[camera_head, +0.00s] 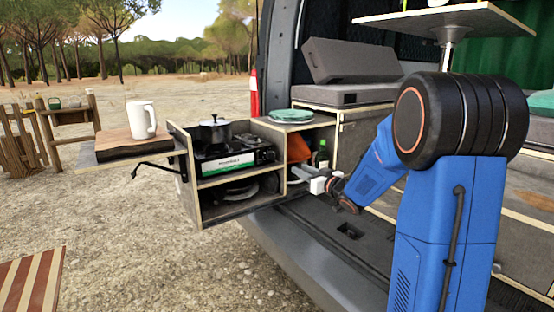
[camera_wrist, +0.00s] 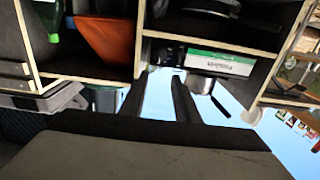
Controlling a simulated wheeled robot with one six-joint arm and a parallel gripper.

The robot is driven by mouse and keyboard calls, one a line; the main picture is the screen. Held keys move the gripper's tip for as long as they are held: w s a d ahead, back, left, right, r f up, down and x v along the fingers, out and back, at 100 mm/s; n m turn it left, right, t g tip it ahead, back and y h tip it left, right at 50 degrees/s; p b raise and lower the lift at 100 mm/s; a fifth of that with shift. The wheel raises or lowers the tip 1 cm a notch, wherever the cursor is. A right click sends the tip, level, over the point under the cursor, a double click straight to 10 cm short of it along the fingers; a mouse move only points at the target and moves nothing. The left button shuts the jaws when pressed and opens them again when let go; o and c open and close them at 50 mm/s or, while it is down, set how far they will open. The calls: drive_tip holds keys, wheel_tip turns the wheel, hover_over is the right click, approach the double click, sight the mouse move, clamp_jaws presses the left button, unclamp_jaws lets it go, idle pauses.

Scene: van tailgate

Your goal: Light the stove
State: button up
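The portable stove (camera_head: 232,162), with a white and green front panel, stands on the upper shelf of the pull-out kitchen box. A dark pot with a lid (camera_head: 215,131) sits on it. In the wrist view, which looks upside down, the stove front (camera_wrist: 222,64) and pot (camera_wrist: 203,84) show beyond my fingers. My gripper (camera_head: 299,177) is at the right side of the kitchen box, to the right of the stove and apart from it. In the wrist view its two dark fingers (camera_wrist: 169,90) have a gap with nothing between them. The stove's knob and any flame cannot be made out.
An orange item (camera_head: 298,149) and a green bottle (camera_head: 322,155) stand in the right compartments, close to my gripper. Green plates (camera_head: 291,116) lie on top. A white mug (camera_head: 141,119) stands on the left side shelf (camera_head: 108,153). Shelf dividers separate the compartments.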

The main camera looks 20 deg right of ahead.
sight(274, 156)
drive_tip(key=x, duration=1.7)
drive_tip(key=shift+w+a, duration=0.1)
clamp_jaws()
